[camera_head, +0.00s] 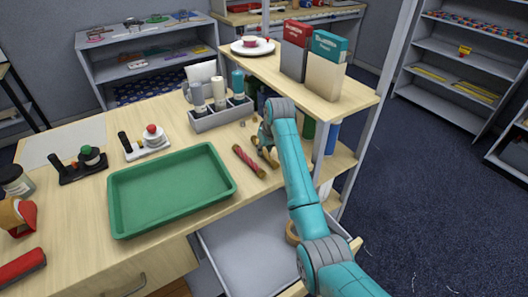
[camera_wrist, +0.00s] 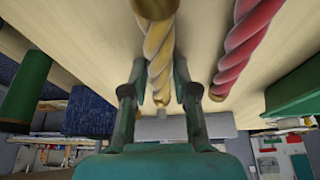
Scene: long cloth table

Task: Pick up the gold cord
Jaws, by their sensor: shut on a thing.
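The gold cord (camera_wrist: 158,48), a twisted rod with a smooth gold end, lies between the two fingers of my gripper (camera_wrist: 160,88) in the wrist view. The fingers are shut on it from both sides. In the head view my gripper (camera_head: 262,140) is low over the table, right of the red cord, and the gold cord (camera_head: 268,158) shows only in part beside it. The arm hides the rest. I cannot tell whether the cord touches the table.
A red cord (camera_head: 248,160) lies close on the left; it also shows in the wrist view (camera_wrist: 243,45). A green tray (camera_head: 170,190) stands further left. A grey caddy (camera_head: 220,115) with bottles is behind. A raised shelf (camera_head: 270,68) with two boxes stands at the back right.

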